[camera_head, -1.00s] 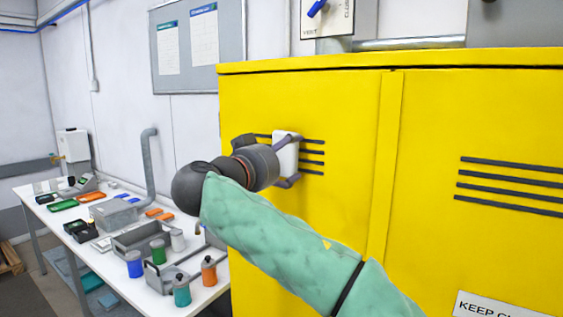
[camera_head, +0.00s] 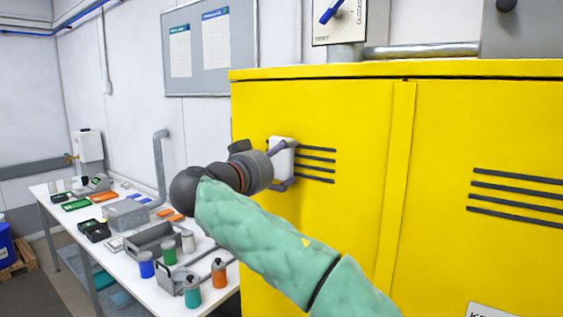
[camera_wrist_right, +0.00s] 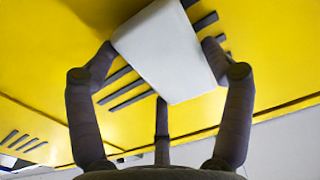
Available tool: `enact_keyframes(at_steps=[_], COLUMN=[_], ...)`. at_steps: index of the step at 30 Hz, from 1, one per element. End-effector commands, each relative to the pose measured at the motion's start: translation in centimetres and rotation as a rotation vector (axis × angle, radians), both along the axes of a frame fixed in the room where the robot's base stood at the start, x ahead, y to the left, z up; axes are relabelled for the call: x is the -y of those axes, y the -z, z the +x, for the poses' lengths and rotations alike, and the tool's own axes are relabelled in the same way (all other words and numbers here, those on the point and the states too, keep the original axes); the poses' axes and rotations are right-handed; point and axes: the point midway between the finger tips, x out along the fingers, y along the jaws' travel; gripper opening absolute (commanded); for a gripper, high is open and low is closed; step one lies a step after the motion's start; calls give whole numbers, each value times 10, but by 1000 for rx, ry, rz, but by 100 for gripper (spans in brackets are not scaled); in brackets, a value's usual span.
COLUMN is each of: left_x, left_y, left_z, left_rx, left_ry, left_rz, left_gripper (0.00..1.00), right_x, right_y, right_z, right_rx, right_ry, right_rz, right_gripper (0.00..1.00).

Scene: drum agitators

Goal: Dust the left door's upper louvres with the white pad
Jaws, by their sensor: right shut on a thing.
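The yellow cabinet's left door (camera_head: 345,210) has several dark upper louvres (camera_head: 318,158) near its top. The white pad (camera_head: 281,158) is in my right gripper (camera_head: 284,164), in front of the left part of these louvres. I cannot tell whether the pad touches the door. My left gripper is not in view.
The right door has its own louvres (camera_head: 515,195). A white table (camera_head: 135,275) at the left holds bottles, trays and small boxes. A notice board (camera_head: 203,48) hangs on the wall behind.

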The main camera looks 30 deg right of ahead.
Motion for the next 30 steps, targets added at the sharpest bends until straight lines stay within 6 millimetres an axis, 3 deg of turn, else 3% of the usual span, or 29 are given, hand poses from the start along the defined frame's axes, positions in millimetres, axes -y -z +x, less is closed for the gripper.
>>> enact_keyframes(at_steps=[18, 30], left_x=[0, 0], left_y=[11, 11], left_z=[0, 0], left_rx=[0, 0], left_ry=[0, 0], left_rz=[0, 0], left_gripper=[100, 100], right_x=[-49, -54], right_y=[0, 0], right_z=[-20, -22], right_rx=[1, 0], right_ry=[-2, 0], right_rz=[-1, 0], right_gripper=[55, 55])
